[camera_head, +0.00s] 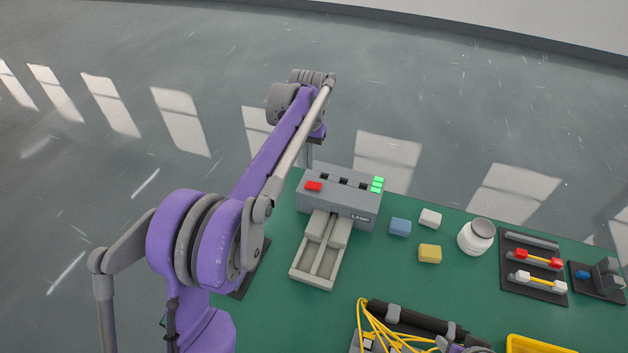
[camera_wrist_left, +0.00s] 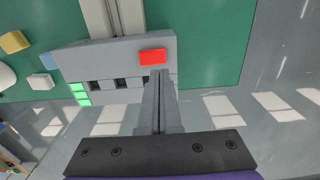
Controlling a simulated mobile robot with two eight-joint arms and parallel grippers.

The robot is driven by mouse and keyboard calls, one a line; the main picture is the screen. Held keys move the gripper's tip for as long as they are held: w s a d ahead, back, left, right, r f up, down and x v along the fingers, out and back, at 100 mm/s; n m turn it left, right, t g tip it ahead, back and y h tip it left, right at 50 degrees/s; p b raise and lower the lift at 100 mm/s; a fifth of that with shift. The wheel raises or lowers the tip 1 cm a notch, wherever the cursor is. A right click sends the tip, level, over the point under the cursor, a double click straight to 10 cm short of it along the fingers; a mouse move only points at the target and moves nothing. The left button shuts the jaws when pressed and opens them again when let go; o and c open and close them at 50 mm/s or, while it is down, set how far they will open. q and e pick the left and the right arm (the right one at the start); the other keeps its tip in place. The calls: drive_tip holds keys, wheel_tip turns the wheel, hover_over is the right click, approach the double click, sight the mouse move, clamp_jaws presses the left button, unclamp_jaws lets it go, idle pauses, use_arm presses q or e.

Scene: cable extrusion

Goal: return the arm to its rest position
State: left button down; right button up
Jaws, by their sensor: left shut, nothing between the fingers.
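My left gripper (camera_head: 310,160) is shut and empty, pointing down by the back left of the grey box marked LAMP (camera_head: 350,211). In the left wrist view its closed fingers (camera_wrist_left: 158,76) reach in front of the box (camera_wrist_left: 110,62), with the tips overlapping the edge of the red button (camera_wrist_left: 152,56). The button also shows on the box's top left in the head view (camera_head: 314,186). I cannot tell how far the tips are above the box. Green lights (camera_head: 377,184) glow at its right end. My right gripper is not in view.
A beige tray (camera_head: 315,270) extends from the box's front. Blue (camera_head: 400,227), white (camera_head: 430,218) and yellow (camera_head: 430,253) blocks and a white jar (camera_head: 477,236) stand to the right. Yellow cables (camera_head: 375,325) lie at the front. Open floor (camera_head: 420,110) lies behind the green table.

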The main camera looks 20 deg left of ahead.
use_arm(q)
drive_tip(key=shift+r, duration=0.2)
idle(0.3)
drive_tip(key=s+d+r+t, duration=0.2)
drive_tip(key=s+d+r, duration=0.15)
drive_tip(key=s, duration=0.45)
drive_tip(key=s+d+f+t, duration=0.1)
drive_tip(key=s+f, duration=0.3)
drive_tip(key=s, duration=0.6)
drive_tip(key=s+d+f+t+p, duration=0.1)
drive_tip(key=s+d+f, duration=0.3)
drive_tip(key=s, duration=0.7)
drive_tip(key=shift+s+m+t, duration=0.3)
drive_tip(key=shift+t, duration=0.4)
